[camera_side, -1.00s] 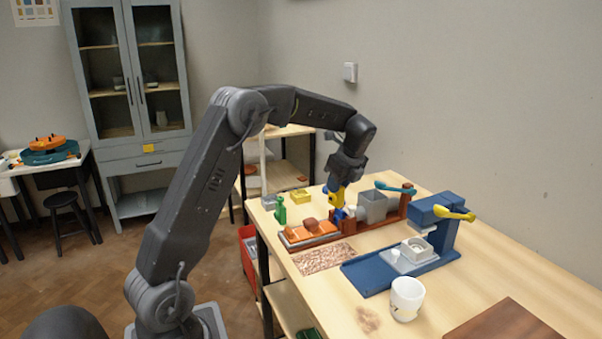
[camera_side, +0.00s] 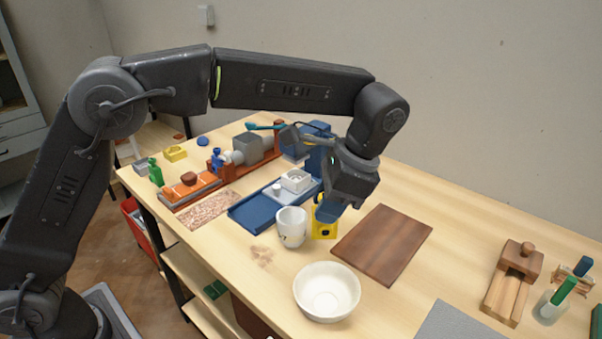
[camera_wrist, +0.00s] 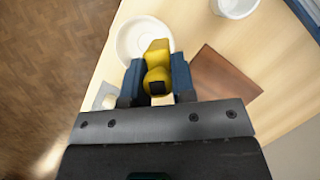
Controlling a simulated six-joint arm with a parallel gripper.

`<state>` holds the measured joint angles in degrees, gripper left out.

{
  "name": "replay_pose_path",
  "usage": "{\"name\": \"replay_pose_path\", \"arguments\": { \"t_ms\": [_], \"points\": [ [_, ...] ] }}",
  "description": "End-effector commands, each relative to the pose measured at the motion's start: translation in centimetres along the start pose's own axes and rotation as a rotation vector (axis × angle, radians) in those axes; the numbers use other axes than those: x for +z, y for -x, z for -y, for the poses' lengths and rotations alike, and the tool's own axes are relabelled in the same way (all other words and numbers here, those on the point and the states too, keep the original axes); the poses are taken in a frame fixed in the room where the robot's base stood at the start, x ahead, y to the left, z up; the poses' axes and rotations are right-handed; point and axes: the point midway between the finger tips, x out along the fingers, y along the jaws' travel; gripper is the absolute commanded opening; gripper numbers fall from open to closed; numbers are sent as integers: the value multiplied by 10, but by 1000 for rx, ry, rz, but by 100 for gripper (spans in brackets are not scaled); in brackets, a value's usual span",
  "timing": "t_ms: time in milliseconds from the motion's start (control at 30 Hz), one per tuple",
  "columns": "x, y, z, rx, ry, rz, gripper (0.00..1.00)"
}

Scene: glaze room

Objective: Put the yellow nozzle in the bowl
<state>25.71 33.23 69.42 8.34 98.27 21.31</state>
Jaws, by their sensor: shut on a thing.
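My gripper (camera_side: 327,211) is shut on the yellow nozzle (camera_side: 324,230), which hangs below the blue fingers beside the white mug. In the wrist view, the yellow nozzle (camera_wrist: 157,62) sits between my two blue fingers (camera_wrist: 157,80), with a dark square opening showing on it. The white bowl (camera_side: 327,293) stands on the table, empty, nearer the camera than the nozzle. In the wrist view the bowl (camera_wrist: 128,40) lies beyond the nozzle, which hides part of it.
A white mug (camera_side: 291,228) stands close left of the nozzle. A brown board (camera_side: 384,245) lies to the right. A blue fixture (camera_side: 256,212) and an orange machine (camera_side: 190,190) are farther left. A wooden block device (camera_side: 513,283) stands far right. Bare table surrounds the bowl.

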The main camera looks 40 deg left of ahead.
Motion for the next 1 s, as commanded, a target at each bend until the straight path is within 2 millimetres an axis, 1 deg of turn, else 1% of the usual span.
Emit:
{"name": "replay_pose_path", "arguments": {
  "t_ms": [33, 100, 233, 367, 467, 1000],
  "points": [
    [-2, 3, -14, 2, 7, 0, 0],
    [-4, 5, -26, 8, 21, -1, 0],
    [-5, 6, -38, 13, 35, 0, 0],
    [-7, 0, -40, 15, 38, 1, 0],
    [-11, -8, -39, 15, 38, 2, 0],
    [-34, -65, -39, 15, 38, 1, 0]
  ]
}}
